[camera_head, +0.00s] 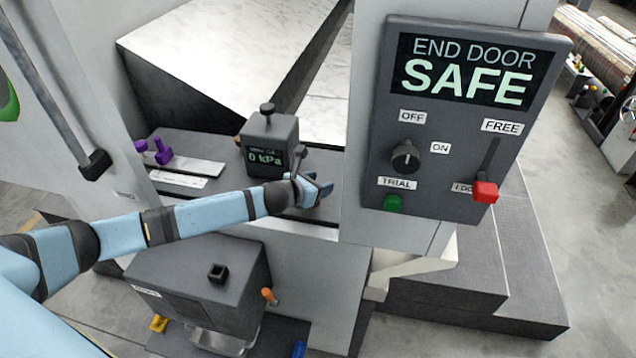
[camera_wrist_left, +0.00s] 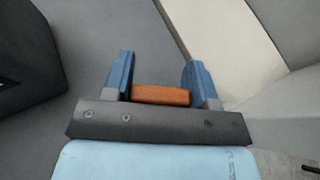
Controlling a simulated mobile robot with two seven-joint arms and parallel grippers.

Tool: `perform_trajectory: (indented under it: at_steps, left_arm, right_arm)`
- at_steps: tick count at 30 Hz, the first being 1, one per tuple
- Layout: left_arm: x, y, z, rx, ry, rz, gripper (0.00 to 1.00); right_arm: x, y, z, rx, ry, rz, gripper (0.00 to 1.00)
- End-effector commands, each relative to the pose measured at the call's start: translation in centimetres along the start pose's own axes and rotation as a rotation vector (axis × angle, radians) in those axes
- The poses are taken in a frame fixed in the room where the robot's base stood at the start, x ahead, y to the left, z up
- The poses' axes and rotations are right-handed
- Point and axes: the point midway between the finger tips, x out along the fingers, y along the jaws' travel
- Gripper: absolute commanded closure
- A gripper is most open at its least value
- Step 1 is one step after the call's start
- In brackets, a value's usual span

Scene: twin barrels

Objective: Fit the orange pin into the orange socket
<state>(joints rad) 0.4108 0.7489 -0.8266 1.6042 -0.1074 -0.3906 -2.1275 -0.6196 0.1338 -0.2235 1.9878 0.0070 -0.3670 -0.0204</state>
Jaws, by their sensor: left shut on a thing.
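My left gripper (camera_head: 318,190) is over the dark ledge, just right of the pressure gauge box. In the left wrist view, its two blue fingers (camera_wrist_left: 160,75) are shut on an orange bar (camera_wrist_left: 160,95), which I take to be the orange pin. The pin lies crosswise between the fingers, close to the palm. In the head view the pin is not clearly visible in the gripper. I cannot make out an orange socket for certain; a small orange bit (camera_head: 237,140) shows at the left edge of the gauge box. My right gripper is not in view.
The gauge box (camera_head: 270,145) reads 0 kPa. Purple pegs (camera_head: 162,150) stand on the ledge at left. A control panel (camera_head: 470,130) reads SAFE at right.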

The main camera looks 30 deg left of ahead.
Motion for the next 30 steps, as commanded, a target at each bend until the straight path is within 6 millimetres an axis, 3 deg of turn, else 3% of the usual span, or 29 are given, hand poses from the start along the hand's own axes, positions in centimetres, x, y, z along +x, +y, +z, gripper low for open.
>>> perform_trajectory:
  at_steps: [3,4,7,8,16,20,30]
  left_arm:
    - [0.1,0.0,-0.3,0.000,0.003,0.000,0.72]
    - [0.0,0.0,-0.3,0.000,0.003,0.000,0.43]
    - [0.0,-0.1,-0.3,0.000,0.003,0.000,0.20]
    - [0.0,0.0,-0.3,0.000,0.003,0.000,0.18]
    - [0.0,0.0,-0.3,0.000,0.003,0.000,0.18]
    - [-1.0,0.1,-0.4,0.003,0.003,0.000,0.18]
    - [-8.3,0.0,-0.5,0.004,0.006,-0.001,0.18]
  right_arm:
    - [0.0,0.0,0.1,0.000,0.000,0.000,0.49]
    - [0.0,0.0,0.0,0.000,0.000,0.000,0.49]
    - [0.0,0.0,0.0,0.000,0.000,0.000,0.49]
    - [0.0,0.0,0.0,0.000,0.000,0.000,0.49]
    - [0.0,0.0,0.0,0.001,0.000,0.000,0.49]
    - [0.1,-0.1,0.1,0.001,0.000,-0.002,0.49]
    - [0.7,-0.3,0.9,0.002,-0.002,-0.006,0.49]
